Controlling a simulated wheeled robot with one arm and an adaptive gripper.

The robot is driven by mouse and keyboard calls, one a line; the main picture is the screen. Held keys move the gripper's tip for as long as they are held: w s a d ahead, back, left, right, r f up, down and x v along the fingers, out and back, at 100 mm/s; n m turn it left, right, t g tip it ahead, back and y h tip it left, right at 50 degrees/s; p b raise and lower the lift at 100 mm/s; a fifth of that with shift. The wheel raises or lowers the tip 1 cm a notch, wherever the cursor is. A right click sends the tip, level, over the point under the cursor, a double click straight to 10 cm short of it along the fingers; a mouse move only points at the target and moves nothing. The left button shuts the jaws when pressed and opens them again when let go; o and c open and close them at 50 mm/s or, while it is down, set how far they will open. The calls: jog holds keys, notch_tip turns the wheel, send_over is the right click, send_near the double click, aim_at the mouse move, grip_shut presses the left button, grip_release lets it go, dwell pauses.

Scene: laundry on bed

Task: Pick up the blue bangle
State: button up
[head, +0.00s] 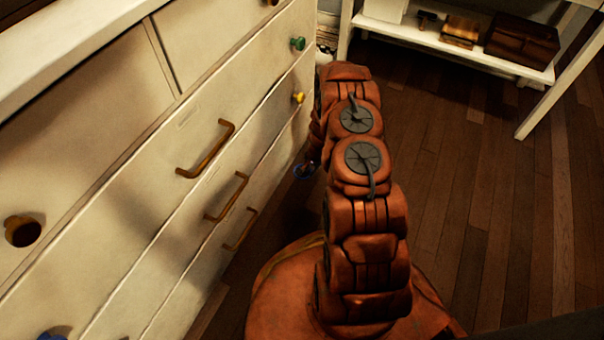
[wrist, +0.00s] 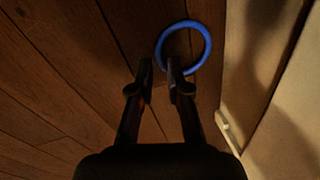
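A white dresser (head: 120,185) with brass handles stands close on the left. The dark wood floor (head: 450,200) is clear on the right. A white shelf unit (head: 450,48) with boxes stands at the back right.

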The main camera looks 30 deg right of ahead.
aim_at(308, 175)
jog(key=f, duration=0.2)
jog(key=f+b, duration=0.1)
jog(key=shift+w+a+f, duration=0.1)
jog(key=shift+w+a, duration=0.05)
jog(key=shift+w, duration=0.15)
grip_shut()
